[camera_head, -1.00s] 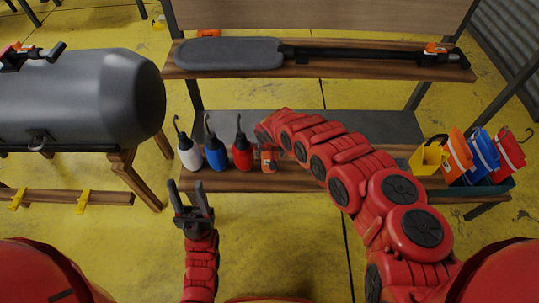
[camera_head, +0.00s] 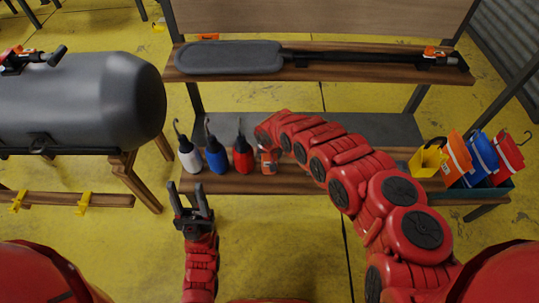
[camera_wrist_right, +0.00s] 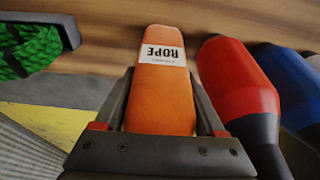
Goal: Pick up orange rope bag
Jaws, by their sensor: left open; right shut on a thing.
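The orange rope bag (camera_wrist_right: 160,85), with a white label reading ROPE, stands between the fingers of my right gripper (camera_wrist_right: 160,100) in the right wrist view. The fingers are shut on its two sides. In the head view a small part of the orange bag (camera_head: 268,161) shows at the lower shelf, right of the red bottle; my right arm hides most of that gripper. I cannot tell whether the bag still touches the shelf. My left gripper (camera_head: 191,199) is open and empty, in front of the lower shelf.
Red (camera_head: 243,158), blue (camera_head: 215,155) and white (camera_head: 189,155) bottles stand left of the bag. A bin (camera_head: 486,187) at the right holds orange, blue and red bags. A paddle (camera_head: 230,56) lies on the upper shelf. Green rope (camera_wrist_right: 28,48) shows in the wrist view.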

